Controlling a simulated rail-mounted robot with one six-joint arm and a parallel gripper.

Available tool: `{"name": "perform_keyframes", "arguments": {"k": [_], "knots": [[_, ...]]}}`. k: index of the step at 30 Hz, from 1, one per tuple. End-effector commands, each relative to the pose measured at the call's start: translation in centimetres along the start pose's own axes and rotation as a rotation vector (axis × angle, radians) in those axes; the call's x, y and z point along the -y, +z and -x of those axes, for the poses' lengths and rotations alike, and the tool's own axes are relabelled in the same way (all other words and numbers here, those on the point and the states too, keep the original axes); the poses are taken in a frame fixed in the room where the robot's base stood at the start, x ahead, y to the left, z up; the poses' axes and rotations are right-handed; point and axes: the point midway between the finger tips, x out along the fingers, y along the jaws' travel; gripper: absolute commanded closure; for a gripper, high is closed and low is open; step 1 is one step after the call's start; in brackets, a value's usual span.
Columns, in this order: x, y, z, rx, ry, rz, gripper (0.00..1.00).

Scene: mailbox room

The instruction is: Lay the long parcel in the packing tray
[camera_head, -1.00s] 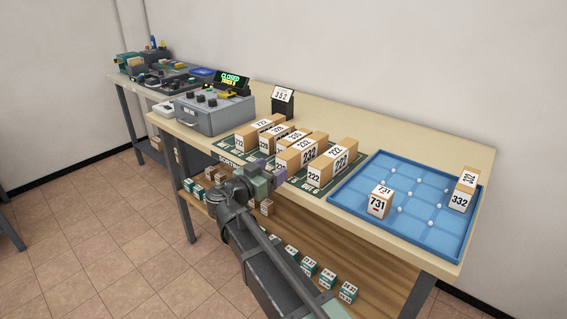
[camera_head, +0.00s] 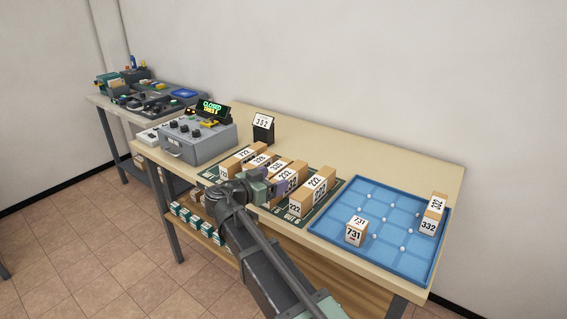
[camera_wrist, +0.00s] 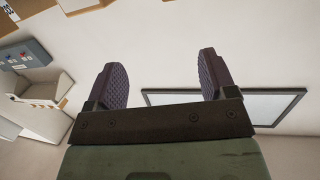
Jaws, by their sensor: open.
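Several cardboard parcels with number labels stand in rows on the green sorting mat (camera_head: 323,211). The parcel labelled 222 (camera_head: 313,194), at the mat's right end, looks long; I cannot tell for sure which one is the long parcel. The blue packing tray (camera_head: 392,273) lies right of the mat.
A grey control box (camera_head: 195,139) with a lit "CLOSED" display (camera_head: 214,109) stands on the bench's left. A black stand with a 352 card (camera_head: 263,128) is behind the parcels. Small boxes (camera_head: 190,220) sit on the lower shelf. The tray's middle and back are clear.

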Motion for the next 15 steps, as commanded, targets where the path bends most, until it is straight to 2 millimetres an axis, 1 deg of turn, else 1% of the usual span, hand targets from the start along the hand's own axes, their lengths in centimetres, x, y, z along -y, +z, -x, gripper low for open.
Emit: {"name": "perform_keyframes", "arguments": {"k": [1, 2, 3, 5, 6, 8, 9, 10, 12, 15], "knots": [[0.1, -5.7, -2.3, 0.099, 0.058, -0.010, 0.22], [-0.1, -6.5, -3.8, 0.181, 0.092, -0.013, 0.22], [-0.3, -7.3, -5.5, 0.301, 0.135, -0.013, 0.22], [-0.4, -8.1, -7.6, 0.516, 0.184, -0.010, 0.22], [-0.2, -8.4, -8.4, 0.682, 0.199, -0.005, 0.22], [0.7, -7.7, -8.5, 0.926, 0.180, 0.008, 0.22], [1.5, -6.7, -7.9, 1.066, 0.146, 0.020, 0.22], [2.2, -5.8, -7.1, 1.159, 0.113, 0.031, 0.22], [3.7, -3.7, -4.9, 1.325, 0.022, 0.066, 0.22], [4.4, -3.0, -2.8, 1.450, -0.078, 0.115, 0.22]]}}
